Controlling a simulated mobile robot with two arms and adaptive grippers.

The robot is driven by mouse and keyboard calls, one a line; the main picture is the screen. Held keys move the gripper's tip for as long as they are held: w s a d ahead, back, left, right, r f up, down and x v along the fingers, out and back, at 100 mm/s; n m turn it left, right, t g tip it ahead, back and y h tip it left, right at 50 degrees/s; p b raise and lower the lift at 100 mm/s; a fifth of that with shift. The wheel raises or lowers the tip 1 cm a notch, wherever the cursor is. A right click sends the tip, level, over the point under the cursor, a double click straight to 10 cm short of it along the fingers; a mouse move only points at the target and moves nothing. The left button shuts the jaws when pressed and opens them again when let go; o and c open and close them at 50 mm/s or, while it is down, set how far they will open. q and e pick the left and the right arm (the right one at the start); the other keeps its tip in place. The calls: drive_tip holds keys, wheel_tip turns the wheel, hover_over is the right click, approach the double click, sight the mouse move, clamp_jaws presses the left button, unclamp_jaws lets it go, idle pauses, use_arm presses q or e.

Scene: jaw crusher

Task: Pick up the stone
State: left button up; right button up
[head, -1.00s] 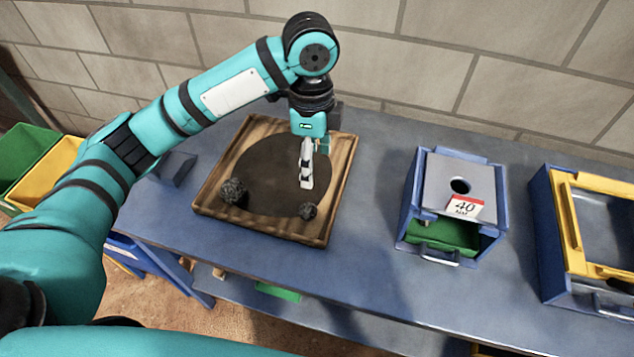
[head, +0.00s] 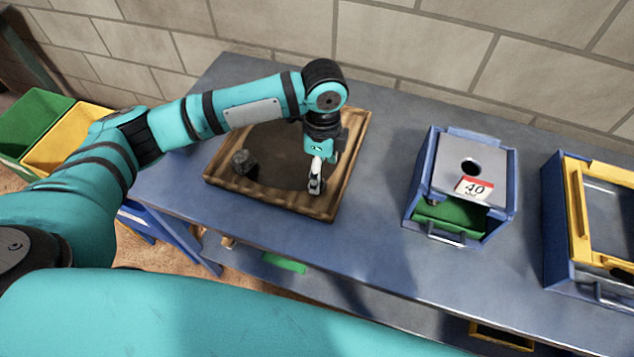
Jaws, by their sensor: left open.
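A dark rough stone (head: 244,162) lies in the tray's left part, apart from the gripper. A second, smaller stone showed near the tray's front right earlier; now my gripper covers that spot, and the stone is mostly or wholly hidden. My left gripper (head: 317,186) points down low over the tray at that spot. Its jaws are open; I cannot tell whether they are around the small stone or touch it. My right gripper is not in view.
Right of the tray stands a blue box with a hole in its top and a "40" label (head: 474,187). A blue and yellow frame (head: 577,215) is at the far right. Green (head: 32,120) and yellow (head: 65,140) bins stand left. Table between tray and box is clear.

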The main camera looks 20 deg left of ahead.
use_arm(q)
drive_tip(key=f, duration=0.3)
drive_tip(key=shift+s+a+f, duration=0.15)
drive_tip(key=shift+s+f, duration=0.15)
drive_tip(key=shift+f, duration=0.45)
drive_tip(key=c, duration=1.4)
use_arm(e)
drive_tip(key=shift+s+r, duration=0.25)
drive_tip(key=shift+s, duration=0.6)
use_arm(q)
drive_tip(key=shift+o, duration=0.2)
